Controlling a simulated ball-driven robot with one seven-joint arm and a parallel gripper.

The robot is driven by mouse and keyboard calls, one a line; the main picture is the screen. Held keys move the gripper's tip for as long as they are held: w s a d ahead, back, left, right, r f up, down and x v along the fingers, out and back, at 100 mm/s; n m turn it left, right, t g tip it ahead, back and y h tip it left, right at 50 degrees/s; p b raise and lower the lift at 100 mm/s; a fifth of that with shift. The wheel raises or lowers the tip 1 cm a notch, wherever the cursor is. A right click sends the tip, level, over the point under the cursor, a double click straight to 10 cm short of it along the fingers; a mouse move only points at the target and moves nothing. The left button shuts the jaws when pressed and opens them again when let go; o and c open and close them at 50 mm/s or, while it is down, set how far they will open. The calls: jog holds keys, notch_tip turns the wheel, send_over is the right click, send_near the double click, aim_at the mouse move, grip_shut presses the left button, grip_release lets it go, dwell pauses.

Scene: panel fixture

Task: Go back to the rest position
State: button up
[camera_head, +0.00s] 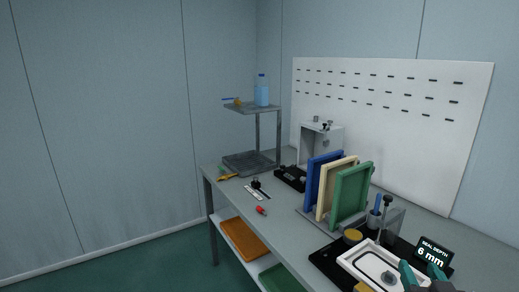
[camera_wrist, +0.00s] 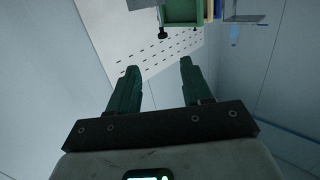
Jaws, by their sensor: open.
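My gripper (camera_head: 420,268) shows at the lower right of the head view, its two green fingers pointing up in front of a white tray-like panel (camera_head: 352,262). In the wrist view my gripper (camera_wrist: 159,66) has its fingers spread apart with nothing between them. The panel lies on a black fixture (camera_head: 322,261) on the grey bench (camera_head: 230,190). It has a dark oval outline and a small round grey part (camera_head: 388,277). My gripper overlaps the panel's right side in the picture; I cannot tell the gap between them.
Blue (camera_head: 312,185), cream (camera_head: 324,200) and green (camera_head: 350,195) panels stand upright in a rack. A depth display (camera_head: 433,252) reads 6 mm. A pegboard (camera_head: 400,120) backs the bench. A bottle (camera_head: 262,92) stands on a raised shelf. The left floor is clear.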

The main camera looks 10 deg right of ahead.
jog(key=s+a+f+n+g+y, duration=0.3)
jog(key=s+a+f+g+y, duration=0.15)
jog(key=s+a+f, duration=0.4)
jog(key=s+a+f+n+g+y, duration=0.25)
jog(key=s+a+f+g, duration=0.3)
jog(key=f, duration=0.65)
jog(key=s+d+f+g, duration=0.1)
jog(key=s+f+g, duration=0.3)
jog(key=s, duration=0.6)
notch_tip(320, 180, down, 2)
jog(key=shift+s+d+f+m, duration=0.25)
jog(key=shift+d+m, duration=0.1)
jog(key=shift+d, duration=0.05)
